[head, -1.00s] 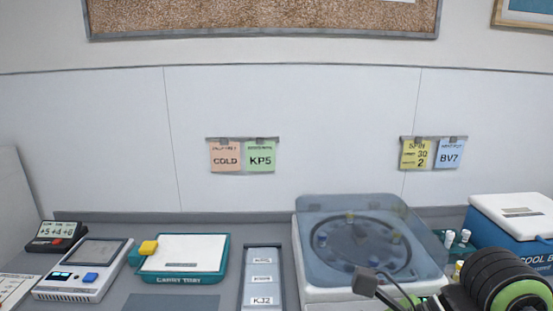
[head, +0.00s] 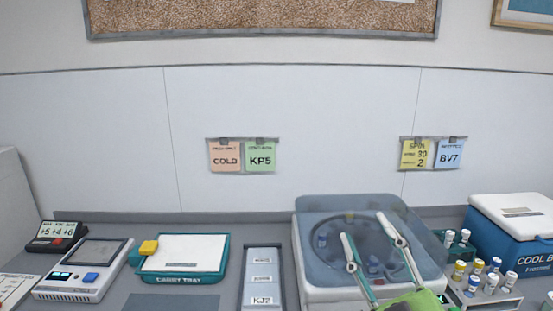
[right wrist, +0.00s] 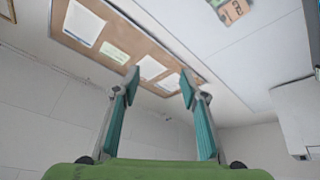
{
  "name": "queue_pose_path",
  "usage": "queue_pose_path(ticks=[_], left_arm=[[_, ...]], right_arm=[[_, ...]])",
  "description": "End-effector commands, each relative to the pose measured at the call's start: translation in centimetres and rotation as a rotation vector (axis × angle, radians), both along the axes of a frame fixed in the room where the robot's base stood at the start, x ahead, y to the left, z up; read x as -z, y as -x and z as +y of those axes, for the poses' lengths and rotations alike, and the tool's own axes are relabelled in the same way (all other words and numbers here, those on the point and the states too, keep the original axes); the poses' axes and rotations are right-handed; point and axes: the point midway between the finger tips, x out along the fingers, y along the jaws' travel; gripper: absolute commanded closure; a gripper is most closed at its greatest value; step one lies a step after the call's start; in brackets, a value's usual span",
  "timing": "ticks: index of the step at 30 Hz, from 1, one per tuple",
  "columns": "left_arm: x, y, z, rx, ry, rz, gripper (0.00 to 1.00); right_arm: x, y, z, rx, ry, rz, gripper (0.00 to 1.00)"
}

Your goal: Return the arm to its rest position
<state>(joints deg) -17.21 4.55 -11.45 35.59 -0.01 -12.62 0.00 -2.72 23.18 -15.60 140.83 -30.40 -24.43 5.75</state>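My right gripper (head: 363,224) rises from the bottom edge of the head view, its two fingers pointing up in front of the centrifuge. The fingers are spread with nothing between them. In the right wrist view the same open gripper (right wrist: 159,75) faces up toward the wall and pinboard, and the gap is empty. My left gripper is in neither view.
Right of the centrifuge stand a rack (head: 497,304) of capped vials, a small green holder (head: 463,247) and a blue cool box (head: 485,237). To the left are a label strip (head: 263,254), a teal carry tray (head: 180,278) and a grey device (head: 83,291).

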Motion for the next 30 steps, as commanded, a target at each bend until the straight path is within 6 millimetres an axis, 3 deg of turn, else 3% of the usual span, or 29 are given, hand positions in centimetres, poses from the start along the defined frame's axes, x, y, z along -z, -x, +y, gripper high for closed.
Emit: queue_pose_path(ticks=[1,5,8,12,15,18,24,30], left_arm=[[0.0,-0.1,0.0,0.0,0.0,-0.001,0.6],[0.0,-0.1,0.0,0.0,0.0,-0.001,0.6],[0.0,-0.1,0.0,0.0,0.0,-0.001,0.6],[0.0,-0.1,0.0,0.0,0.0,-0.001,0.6],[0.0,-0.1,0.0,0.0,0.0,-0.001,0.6],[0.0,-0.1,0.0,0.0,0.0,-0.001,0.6],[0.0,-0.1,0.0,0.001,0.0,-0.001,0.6],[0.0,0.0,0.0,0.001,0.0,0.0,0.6]], right_arm=[[3.6,-0.7,-1.5,0.049,-0.054,0.127,0.6],[13.0,-0.5,-4.6,0.162,-0.165,0.447,0.6],[20.2,1.5,-6.1,0.234,-0.229,0.689,0.6],[29.0,6.5,-6.8,0.314,-0.297,1.012,0.6],[33.8,10.8,-6.7,0.353,-0.327,1.212,0.6],[37.2,15.1,-6.3,0.379,-0.349,1.389,0.6],[41.6,23.6,-5.0,0.409,-0.375,1.693,0.6],[47.5,22.3,-4.8,0.417,-0.364,1.719,0.6]])
